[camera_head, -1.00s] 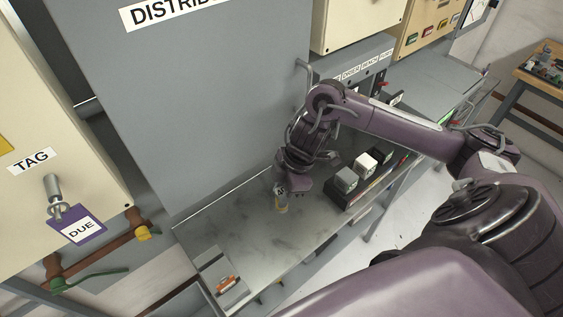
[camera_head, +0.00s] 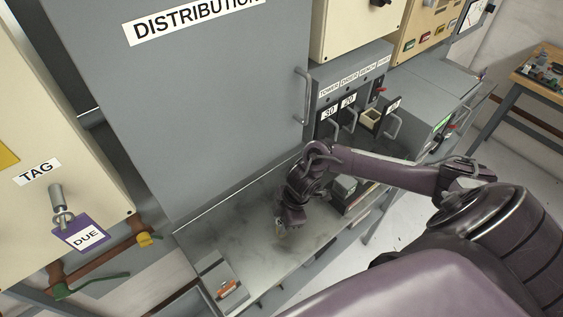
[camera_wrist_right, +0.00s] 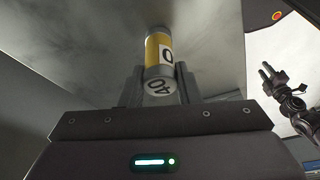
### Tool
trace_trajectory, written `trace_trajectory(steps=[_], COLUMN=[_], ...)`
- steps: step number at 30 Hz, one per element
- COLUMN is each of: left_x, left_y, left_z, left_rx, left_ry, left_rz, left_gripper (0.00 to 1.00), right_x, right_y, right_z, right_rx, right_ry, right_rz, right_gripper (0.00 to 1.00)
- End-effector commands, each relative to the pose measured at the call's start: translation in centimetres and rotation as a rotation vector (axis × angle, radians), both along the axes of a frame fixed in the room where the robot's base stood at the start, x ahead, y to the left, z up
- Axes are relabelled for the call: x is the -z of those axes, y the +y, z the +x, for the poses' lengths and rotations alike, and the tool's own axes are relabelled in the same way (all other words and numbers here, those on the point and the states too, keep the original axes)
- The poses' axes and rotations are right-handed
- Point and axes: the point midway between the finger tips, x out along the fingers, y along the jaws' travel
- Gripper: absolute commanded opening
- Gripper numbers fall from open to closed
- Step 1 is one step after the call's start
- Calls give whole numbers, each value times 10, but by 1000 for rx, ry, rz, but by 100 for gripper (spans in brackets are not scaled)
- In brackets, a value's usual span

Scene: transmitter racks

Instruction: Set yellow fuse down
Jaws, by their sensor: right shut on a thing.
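I cannot tell whether the fuse touches the bench. A small dark gripper (camera_wrist_right: 271,80), probably my left one, shows at the right wrist view's edge.
A row of blocks (camera_head: 344,187) stands right of the gripper, partly hidden by my arm. Behind is a fuse panel (camera_head: 350,92) with handles and an open holder (camera_head: 371,119). A small tray (camera_head: 228,289) sits at the bench's left end. The bench between is clear.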

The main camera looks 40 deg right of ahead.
Motion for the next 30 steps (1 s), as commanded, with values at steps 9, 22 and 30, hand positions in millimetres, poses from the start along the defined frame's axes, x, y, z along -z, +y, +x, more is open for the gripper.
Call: trace_trajectory(steps=[9, 22, 30], left_x=[2, 1, 7], left_y=[1, 3, 3], left_z=[-2, -2, -2], left_rx=[0, -1, -1], left_ry=[3, 3, 3], left_rz=[2, 4, 4], left_gripper=[36, 36, 36], right_x=[3, -5, -54], right_y=[0, -2, -17], right_z=[0, 0, -5], right_rx=[0, -2, -2], right_ry=[0, -1, -4], right_rz=[0, 0, -3], right_gripper=[47, 52, 52])
